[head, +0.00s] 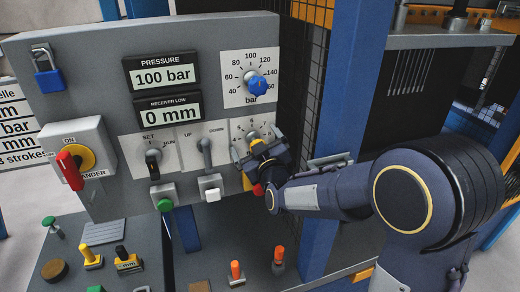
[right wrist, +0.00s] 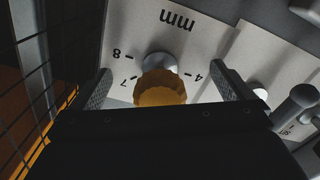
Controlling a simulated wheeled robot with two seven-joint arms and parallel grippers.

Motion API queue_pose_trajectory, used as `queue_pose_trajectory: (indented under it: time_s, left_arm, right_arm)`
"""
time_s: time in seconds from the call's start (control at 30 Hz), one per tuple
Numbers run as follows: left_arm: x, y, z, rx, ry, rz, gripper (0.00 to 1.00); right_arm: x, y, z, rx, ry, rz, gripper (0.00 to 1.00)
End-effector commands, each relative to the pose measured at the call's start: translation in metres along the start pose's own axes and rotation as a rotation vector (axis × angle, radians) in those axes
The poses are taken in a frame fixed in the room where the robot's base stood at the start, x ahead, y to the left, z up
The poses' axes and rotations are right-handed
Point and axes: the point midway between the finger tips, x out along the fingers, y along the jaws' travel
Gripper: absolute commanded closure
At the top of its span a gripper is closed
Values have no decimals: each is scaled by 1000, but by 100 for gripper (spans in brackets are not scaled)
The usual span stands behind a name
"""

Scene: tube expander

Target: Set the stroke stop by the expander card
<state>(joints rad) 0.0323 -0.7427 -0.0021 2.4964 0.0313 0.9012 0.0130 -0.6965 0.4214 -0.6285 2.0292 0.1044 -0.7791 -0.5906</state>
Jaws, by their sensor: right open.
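The stroke stop knob (right wrist: 160,90) is amber, on a white plate marked "mm"; the 8, 7 and 4 marks show in the right wrist view. My right gripper (right wrist: 166,84) is open, with one finger on each side of the knob. The knob's pointer is hidden. My left gripper is out of view.
The pressure display (head: 163,74) reads 100 bar; the receiver display (head: 168,108) reads 0 mm. A blue pressure knob (head: 257,84) sits above my gripper. The SET/RUN lever (head: 152,158) and UP/DOWN lever (head: 206,150) are left of it. A wire mesh (head: 300,70) stands close right.

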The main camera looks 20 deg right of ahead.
Motion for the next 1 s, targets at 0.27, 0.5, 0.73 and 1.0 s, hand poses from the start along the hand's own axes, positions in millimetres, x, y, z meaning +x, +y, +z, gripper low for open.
queue_pose_trajectory:
  time_s: [0.27,0.5,0.73,1.0]
  left_arm:
    - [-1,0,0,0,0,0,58]
    - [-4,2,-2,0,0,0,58]
    - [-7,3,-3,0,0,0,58]
    - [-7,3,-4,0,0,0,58]
  right_arm:
    - [-15,0,-1,2,1,0,0]
    - [-39,0,-1,2,0,-1,0]
    - [-62,0,-1,1,0,-1,0]
    - [-70,0,0,0,0,0,0]
